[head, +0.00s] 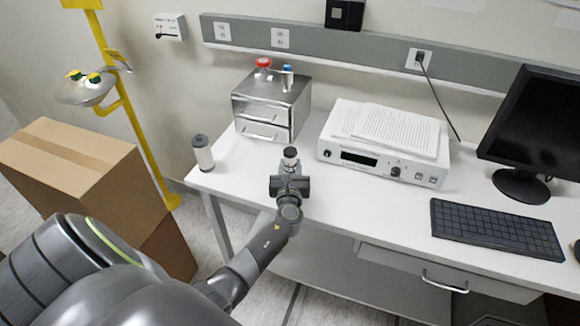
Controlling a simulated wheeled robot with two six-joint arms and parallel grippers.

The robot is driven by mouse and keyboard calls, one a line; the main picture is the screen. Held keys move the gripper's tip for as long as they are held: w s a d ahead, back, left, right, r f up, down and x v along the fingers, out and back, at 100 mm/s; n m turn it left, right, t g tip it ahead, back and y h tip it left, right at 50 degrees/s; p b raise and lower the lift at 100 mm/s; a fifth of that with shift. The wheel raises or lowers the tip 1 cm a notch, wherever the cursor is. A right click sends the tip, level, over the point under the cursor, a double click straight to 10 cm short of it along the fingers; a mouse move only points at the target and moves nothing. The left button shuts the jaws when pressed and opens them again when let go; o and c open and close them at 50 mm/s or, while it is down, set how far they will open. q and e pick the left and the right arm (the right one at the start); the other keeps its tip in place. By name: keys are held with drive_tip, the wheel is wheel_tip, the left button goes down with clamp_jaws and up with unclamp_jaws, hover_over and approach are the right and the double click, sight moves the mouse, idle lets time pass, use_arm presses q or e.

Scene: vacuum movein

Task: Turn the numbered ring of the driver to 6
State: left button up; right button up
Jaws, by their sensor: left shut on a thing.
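My left gripper (289,176) reaches over the front left of the white table and is shut on a small upright piece with a dark round top and a pale band (290,155). This piece may be the driver with its ring, but it is too small to tell, and no numbers can be read. The gripper hides its lower part. My right gripper is not in view.
A pale canister (203,155) stands left of the gripper. Behind are a metal drawer box (267,112) and a white instrument (375,165) with papers on top. A keyboard (495,228) and monitor (540,130) stand right. Cardboard boxes (75,175) are left of the table (345,210).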

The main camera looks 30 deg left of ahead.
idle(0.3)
use_arm(q)
drive_tip(key=o, duration=1)
drive_tip(key=shift+c, duration=0.2)
drive_tip(key=p+v, duration=0.1)
drive_tip(key=v, duration=0.8)
drive_tip(key=b+v, duration=0.1)
drive_tip(key=v, duration=0.7)
drive_tip(key=shift+s, duration=0.2)
drive_tip(key=shift+d, duration=0.1)
